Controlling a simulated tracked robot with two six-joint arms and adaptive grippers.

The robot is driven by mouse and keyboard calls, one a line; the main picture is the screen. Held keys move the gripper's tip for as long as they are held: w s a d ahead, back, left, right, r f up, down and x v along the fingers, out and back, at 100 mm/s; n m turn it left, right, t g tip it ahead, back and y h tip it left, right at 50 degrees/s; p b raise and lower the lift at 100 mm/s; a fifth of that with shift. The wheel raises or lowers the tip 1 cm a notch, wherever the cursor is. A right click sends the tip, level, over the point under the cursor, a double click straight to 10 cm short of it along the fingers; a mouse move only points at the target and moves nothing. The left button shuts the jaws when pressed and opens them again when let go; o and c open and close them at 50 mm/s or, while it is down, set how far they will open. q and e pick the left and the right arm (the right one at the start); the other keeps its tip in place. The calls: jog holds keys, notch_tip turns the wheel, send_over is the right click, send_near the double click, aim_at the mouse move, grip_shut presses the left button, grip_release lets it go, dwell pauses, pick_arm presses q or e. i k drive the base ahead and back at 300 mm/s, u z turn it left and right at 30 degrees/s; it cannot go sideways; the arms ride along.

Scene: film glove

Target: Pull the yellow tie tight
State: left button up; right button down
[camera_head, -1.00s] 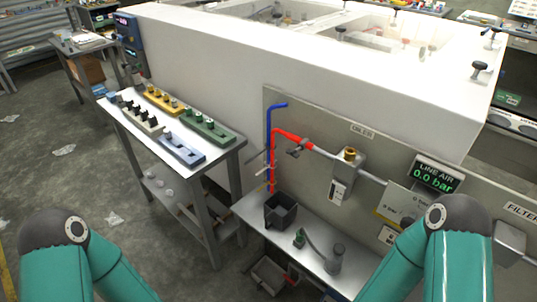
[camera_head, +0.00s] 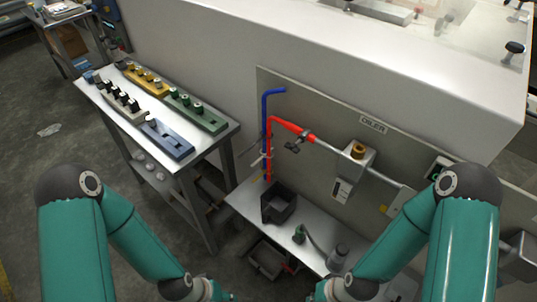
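A small yellow spot (camera_head: 265,174), too small to make out as a tie, shows low on the upright blue hose (camera_head: 265,115) and red hose (camera_head: 269,150). The two hoses run side by side up the grey panel. The blue one bends right at its top, and the red one turns right towards a grey pipe. Whether anything is looped around them, loose or tight, I cannot tell. My two teal arms reach in at the lower left and lower right, well short of the hoses. Their wrists meet the bottom edge, and both grippers are out of view.
A dark open bin (camera_head: 279,203) stands on the metal shelf (camera_head: 244,206) below the hoses. A small green-based part (camera_head: 299,234) stands right of it. A side table (camera_head: 205,151) with yellow, green, white and blue blocks stands at left. An oiler unit (camera_head: 351,172) sits on the panel.

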aim_at(262, 173)
jog(key=z, duration=0.05)
jog(key=k, duration=0.5)
jog(key=u, duration=1.25)
jog(key=i, duration=0.1)
jog(key=z, duration=2.5)
jog(key=k, duration=1)
jog(key=u, duration=0.6)
jog(key=i, duration=1)
jog(key=u, duration=0.05)
